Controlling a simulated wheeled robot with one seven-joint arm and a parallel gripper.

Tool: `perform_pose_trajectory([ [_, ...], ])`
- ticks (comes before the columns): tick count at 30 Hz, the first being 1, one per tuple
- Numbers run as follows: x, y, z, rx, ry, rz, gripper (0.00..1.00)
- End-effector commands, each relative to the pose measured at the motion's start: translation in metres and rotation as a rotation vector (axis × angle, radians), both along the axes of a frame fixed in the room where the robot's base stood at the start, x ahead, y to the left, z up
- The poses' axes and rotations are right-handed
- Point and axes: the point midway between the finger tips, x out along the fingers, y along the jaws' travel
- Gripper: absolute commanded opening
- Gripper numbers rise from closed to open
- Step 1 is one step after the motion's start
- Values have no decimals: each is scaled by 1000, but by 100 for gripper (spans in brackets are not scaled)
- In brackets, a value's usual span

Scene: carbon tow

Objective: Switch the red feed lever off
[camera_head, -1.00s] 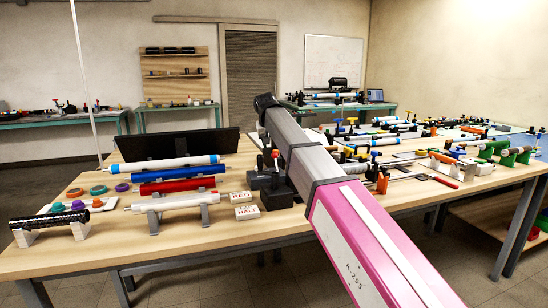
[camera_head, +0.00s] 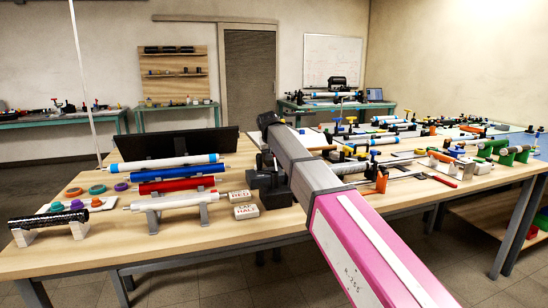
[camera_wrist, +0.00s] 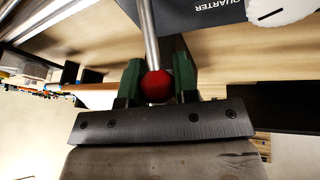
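The red feed lever shows in the wrist view as a red ball knob (camera_wrist: 155,87) on a thin metal rod. My gripper (camera_wrist: 157,62) has two green fingers, one on each side of the knob. The knob fills the gap between them, and both fingers appear to touch it. In the head view, the dark lever base (camera_head: 270,188) stands on the wooden table, partly behind my arm. The knob and my fingertips cannot be made out there.
A grey face marked QUARTER (camera_wrist: 222,12) and a white round part (camera_wrist: 282,10) are close by in the wrist view. White label blocks (camera_head: 246,211) lie left of the base. Blue, red (camera_head: 178,185) and white rollers lie further left. Tools crowd the table's right side.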

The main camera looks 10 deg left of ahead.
Motion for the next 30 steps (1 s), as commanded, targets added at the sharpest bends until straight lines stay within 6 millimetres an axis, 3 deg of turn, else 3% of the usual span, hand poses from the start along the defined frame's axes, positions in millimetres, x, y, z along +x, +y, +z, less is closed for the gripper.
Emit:
perform_pose_trajectory([
  [1,0,0,0,0,0,0,8],
  [2,0,0,0,0,0,0,0],
  [14,-6,-3,3,34,-55,1,0],
  [30,-29,-17,17,228,-371,1,0],
])
